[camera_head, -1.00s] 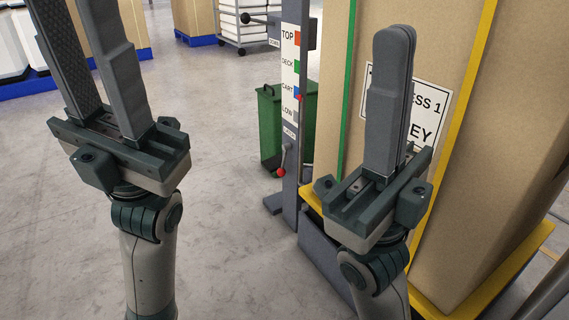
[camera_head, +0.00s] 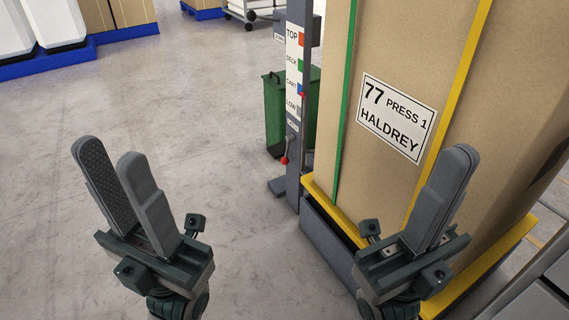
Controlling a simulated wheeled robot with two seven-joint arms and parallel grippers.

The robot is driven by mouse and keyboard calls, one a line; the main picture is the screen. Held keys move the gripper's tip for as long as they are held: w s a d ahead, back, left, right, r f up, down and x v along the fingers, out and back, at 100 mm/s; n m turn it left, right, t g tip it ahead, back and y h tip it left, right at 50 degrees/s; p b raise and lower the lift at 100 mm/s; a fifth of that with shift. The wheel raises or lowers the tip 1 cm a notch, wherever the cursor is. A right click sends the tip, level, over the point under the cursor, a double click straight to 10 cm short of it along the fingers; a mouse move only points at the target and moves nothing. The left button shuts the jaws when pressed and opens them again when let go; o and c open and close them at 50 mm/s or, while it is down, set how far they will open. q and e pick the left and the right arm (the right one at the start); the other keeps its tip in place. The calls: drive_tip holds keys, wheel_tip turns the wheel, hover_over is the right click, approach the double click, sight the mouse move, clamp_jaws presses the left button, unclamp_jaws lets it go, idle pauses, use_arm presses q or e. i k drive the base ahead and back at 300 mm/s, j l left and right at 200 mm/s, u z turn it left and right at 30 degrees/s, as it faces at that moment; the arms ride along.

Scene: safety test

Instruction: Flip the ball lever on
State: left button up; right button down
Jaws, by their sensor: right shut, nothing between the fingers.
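A small lever with a red ball (camera_head: 284,160) is on the grey post, below the coloured label strip. Its ball hangs at the lower end of a short rod, in front of the green bin. My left gripper (camera_head: 112,152) is open and empty, with its fingers pointing up, left of and well apart from the lever. My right gripper (camera_head: 458,152) is shut and empty, in front of the large carton at the right, apart from the lever.
The grey post (camera_head: 293,185) carries a strip (camera_head: 292,75) reading TOP, DECK, CART and LOW. A green bin (camera_head: 275,112) stands behind it. A tall strapped carton (camera_head: 400,60) labelled "77 PRESS 1 HALDREY" stands on a yellow-edged base (camera_head: 337,215). The floor at left is clear.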

sight(284, 160)
drive_tip(key=i+j+u, duration=0.15)
drive_tip(key=i, duration=0.3)
drive_tip(key=i+u, duration=0.2)
drive_tip(key=i, duration=0.25)
